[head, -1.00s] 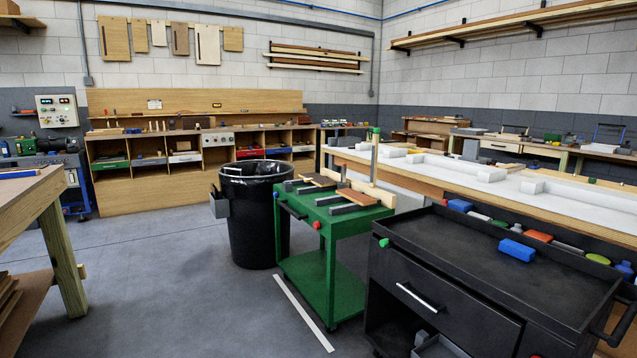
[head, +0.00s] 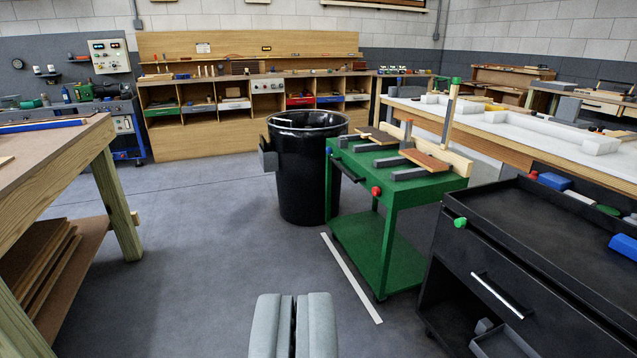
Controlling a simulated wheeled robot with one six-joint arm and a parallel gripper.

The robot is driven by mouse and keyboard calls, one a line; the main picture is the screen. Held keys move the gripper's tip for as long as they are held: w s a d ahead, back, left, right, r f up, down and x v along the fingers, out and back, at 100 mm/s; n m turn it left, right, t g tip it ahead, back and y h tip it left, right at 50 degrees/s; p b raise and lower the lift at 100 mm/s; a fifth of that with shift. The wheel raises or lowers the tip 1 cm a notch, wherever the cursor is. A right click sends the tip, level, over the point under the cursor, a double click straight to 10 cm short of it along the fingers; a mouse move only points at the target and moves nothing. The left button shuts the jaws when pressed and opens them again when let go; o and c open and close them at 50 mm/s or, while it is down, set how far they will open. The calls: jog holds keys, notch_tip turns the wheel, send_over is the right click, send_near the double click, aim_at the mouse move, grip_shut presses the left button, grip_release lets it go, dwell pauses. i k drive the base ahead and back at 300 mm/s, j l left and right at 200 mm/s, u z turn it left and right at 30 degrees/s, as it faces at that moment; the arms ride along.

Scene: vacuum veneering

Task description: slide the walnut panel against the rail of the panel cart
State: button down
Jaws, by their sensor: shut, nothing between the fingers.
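The green panel cart (head: 398,190) stands right of centre. A pale wooden rail (head: 448,158) runs along its far right edge. Two brown panels lie on grey bars on its top: a darker one (head: 377,135) toward the back left and a redder one (head: 425,160) nearer the rail. I cannot tell for sure which is the walnut panel, or whether the redder one touches the rail. My gripper (head: 294,298) shows at the bottom centre, fingers shut together and empty, in front of the cart and well apart from it.
A black bin (head: 306,170) stands just left of the cart. A black tool cart (head: 500,250) is close at the right. A wooden bench (head: 70,150) is at the left. A white strip (head: 350,275) lies on the open grey floor (head: 210,240).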

aim_at(364, 137)
jog(key=i, duration=3.5)
jog(key=i+z, duration=0.25)
jog(key=i+j+z, duration=0.15)
jog(key=i+z, duration=0.15)
jog(key=i, duration=0.1)
